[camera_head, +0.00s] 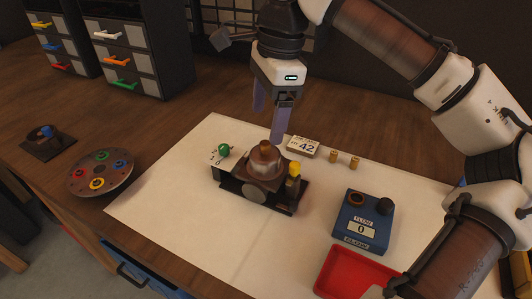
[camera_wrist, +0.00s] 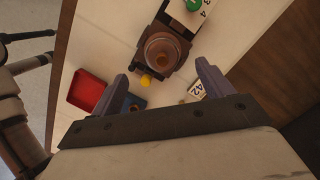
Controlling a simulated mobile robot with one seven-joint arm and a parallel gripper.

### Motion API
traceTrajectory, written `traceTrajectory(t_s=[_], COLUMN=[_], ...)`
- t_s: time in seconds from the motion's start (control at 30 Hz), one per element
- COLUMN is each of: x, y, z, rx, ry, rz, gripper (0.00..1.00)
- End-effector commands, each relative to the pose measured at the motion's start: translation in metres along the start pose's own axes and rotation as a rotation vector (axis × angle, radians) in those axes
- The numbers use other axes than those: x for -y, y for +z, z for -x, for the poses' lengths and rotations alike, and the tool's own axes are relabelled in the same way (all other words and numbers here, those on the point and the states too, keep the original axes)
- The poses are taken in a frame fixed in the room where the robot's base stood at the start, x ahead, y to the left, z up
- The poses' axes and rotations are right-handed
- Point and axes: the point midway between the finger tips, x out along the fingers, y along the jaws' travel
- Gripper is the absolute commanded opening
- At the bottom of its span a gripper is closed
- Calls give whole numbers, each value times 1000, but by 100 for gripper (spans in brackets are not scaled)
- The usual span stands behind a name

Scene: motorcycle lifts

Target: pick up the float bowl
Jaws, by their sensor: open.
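What looks like the float bowl (camera_head: 264,161) is a rounded grey-brown piece with a copper-coloured top. It sits upright on a dark fixture (camera_head: 229,187) on the pale mat. In the wrist view the bowl (camera_wrist: 165,50) appears as a round brown cup just beyond the fingertips. My gripper (camera_head: 267,122) is open and empty, pointing down, above and slightly behind the bowl. Its two purple-grey fingers also show in the wrist view (camera_wrist: 162,72), apart with nothing between them at the tips. I see no contact with the bowl.
The fixture carries a green knob (camera_head: 224,150) and a yellow knob (camera_head: 295,168). A "42" card (camera_head: 303,147) and two brass pieces (camera_head: 343,159) lie behind right. A blue flow box (camera_head: 362,220) and red tray (camera_head: 350,275) stand right. The mat's left is clear.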

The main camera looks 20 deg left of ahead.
Motion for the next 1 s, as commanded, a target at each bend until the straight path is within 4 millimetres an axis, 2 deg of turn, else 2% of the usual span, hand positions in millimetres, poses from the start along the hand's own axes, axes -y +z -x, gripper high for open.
traceTrajectory(t_s=[0.1,0.37,0.63,0.77,0.97,1.0], x=[0,0,0,0,0,0], y=[0,-1,-5,-5,-5,-5], z=[-21,-41,-79,-88,-88,-88], rx=[1,0,1,1,1,1], ry=[1,1,2,0,-1,-1], rz=[-1,0,1,0,0,0], gripper=[79,79,79,79,79,75])
